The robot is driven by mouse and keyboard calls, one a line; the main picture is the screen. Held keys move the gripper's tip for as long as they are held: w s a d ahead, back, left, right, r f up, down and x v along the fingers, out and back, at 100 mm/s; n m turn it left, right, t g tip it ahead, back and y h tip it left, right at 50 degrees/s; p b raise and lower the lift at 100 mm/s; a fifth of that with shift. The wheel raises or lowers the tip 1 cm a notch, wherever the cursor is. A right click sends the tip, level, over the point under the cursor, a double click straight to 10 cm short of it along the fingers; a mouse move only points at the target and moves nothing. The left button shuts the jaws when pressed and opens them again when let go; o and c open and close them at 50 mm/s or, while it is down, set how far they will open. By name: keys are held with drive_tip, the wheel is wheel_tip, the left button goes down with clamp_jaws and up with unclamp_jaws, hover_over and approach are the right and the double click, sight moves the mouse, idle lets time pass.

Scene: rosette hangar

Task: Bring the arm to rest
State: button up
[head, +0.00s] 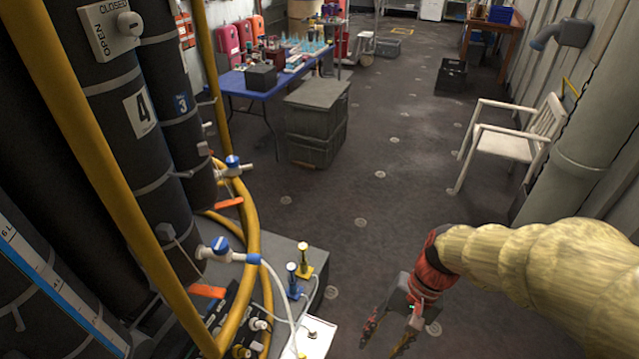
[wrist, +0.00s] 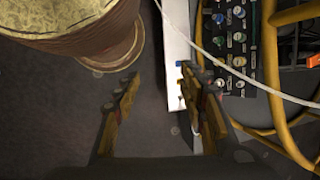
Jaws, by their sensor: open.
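My gripper (head: 388,338) is at the lower middle of the head view, at the end of my tan-sleeved arm, which reaches in from the right. Its fingers are apart and point downward, with nothing between them. In the wrist view the two fingers of my gripper (wrist: 160,100) also stand apart, with grey floor and a white strip behind them. The gripper is to the right of the grey bench (head: 290,262) with the valves and appears clear of it in the head view.
Black cylinders (head: 120,110) and yellow pipes (head: 105,190) stand at the left. A white chair (head: 505,145) is at the right by the wall. A blue table (head: 262,90) and dark crates (head: 318,105) are further back. The floor between (head: 385,200) is clear.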

drive_tip(key=s+d+r+n+t+h, duration=0.1)
drive_tip(key=r+t, duration=0.3)
drive_tip(key=r, duration=0.4)
drive_tip(key=d+r+n+t+h, duration=0.2)
drive_tip(key=d+r+n+t, duration=0.1)
drive_tip(key=r, duration=0.5)
drive_tip(key=shift+s+d+r+t+h, duration=0.35)
drive_tip(key=shift+d+r+t+h, duration=0.05)
drive_tip(key=shift+d, duration=0.45)
drive_tip(key=shift+c, duration=0.9)
